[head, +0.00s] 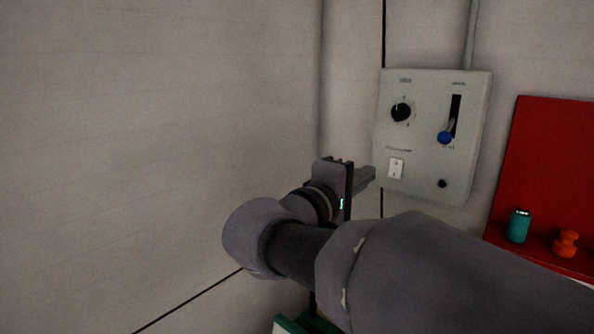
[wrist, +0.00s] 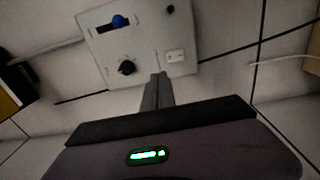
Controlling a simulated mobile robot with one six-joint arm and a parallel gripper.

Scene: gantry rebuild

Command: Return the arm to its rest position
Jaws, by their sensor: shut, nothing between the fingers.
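My gripper (head: 370,174) is in the middle of the head view, at the end of my grey arm, in front of the lower left part of a wall control panel. Its fingers are shut with nothing between them. In the wrist view my gripper (wrist: 158,78) points at the panel, which appears upside down there. The panel (head: 420,178) is a pale grey box with a black knob (head: 401,112), a blue-ended lever (head: 445,137) low in its slot, a white rocker switch (head: 396,168) and a small dark round part (head: 442,184). I cannot tell whether the fingertips touch the panel.
A red board with a ledge (head: 550,150) stands right of the panel, holding a teal can (head: 518,226) and an orange object (head: 565,243). A conduit (head: 471,35) rises from the panel. A bare wall (head: 150,130) fills the left. A green edge (head: 290,325) shows below my arm.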

